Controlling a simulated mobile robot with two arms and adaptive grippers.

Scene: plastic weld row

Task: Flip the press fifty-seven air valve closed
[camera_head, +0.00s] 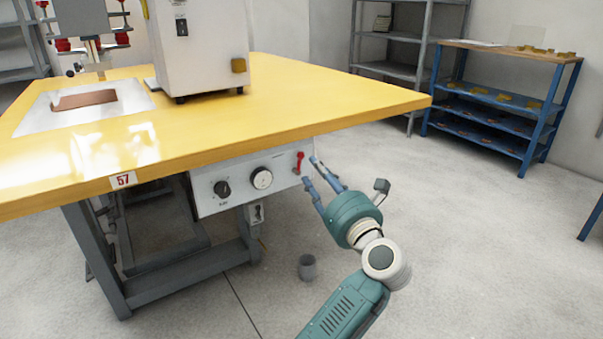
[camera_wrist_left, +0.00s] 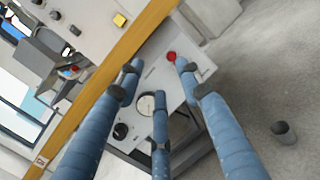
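The press table (camera_head: 330,95) has a yellow top and a white label with a red 57 (camera_head: 123,180) on its front edge. Under the edge hangs a light control panel (camera_head: 240,182). The red air valve handle (camera_head: 299,160) sits at its right end, roughly upright in the head view. In the left wrist view the red handle (camera_wrist_left: 171,57) lies close to the right finger's tip. My left gripper (camera_head: 311,172) is open and empty just right of the handle; its fingers (camera_wrist_left: 157,82) are spread. I cannot tell whether a finger touches the handle. My right gripper is not in view.
A black knob (camera_head: 222,188) and a round white gauge (camera_head: 262,178) share the panel. The table edge overhangs it closely. A grey cup (camera_head: 307,267) stands on the floor below. A blue shelf (camera_head: 500,95) stands at the back right.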

